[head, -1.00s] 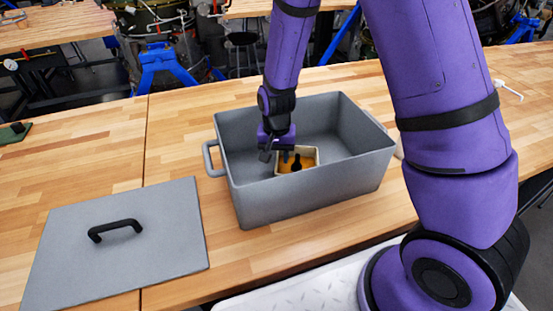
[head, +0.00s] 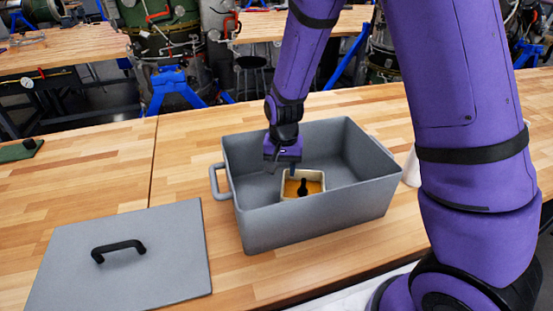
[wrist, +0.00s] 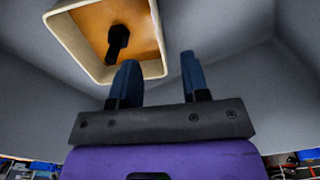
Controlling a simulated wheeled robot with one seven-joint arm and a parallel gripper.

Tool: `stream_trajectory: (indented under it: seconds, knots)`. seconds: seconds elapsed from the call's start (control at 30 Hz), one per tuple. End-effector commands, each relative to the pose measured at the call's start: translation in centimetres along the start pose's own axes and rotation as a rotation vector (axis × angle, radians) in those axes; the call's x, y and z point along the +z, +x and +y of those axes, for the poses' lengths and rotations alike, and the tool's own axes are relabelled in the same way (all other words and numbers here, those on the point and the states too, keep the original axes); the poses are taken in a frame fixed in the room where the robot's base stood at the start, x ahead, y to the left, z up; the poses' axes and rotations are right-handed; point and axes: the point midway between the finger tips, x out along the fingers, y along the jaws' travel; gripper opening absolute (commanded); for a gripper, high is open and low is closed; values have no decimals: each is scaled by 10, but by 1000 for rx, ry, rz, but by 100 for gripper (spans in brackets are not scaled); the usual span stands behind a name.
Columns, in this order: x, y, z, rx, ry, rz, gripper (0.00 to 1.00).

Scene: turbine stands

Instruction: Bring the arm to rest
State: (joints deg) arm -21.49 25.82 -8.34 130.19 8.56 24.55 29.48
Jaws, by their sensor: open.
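My gripper (head: 282,165) is open and empty, pointing down inside the grey bin (head: 318,222) on the wooden workbench. In the wrist view its two blue fingers (wrist: 158,82) stand apart with nothing between them. A small cream-rimmed tray (head: 303,197) with an orange-brown inside sits in the bin, just below and beside the fingers. A black object (head: 303,187) is in the tray; it also shows in the wrist view (wrist: 118,42). My purple arm reaches over the bin from the right.
A grey lid (head: 165,240) with a black handle (head: 118,250) lies on the bench left of the bin. A white object (head: 412,168), partly hidden by my arm, stands right of the bin. Blue stands (head: 168,90) and machinery are behind. The bench left of the bin's rear is clear.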

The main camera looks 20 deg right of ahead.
Motion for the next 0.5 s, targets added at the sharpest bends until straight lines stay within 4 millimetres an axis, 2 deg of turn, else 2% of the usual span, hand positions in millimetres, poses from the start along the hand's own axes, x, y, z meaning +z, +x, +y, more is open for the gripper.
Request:
stream_trajectory:
  seconds: [0.17, 0.27, 0.37, 0.5]
  knots:
    - [0, -3, 1, -3, -2, 2, 42]
    - [0, -17, 4, -17, -11, 10, 42]
    - [1, -43, 10, -42, -30, 26, 42]
    - [7, -87, 26, -78, -71, 57, 42]
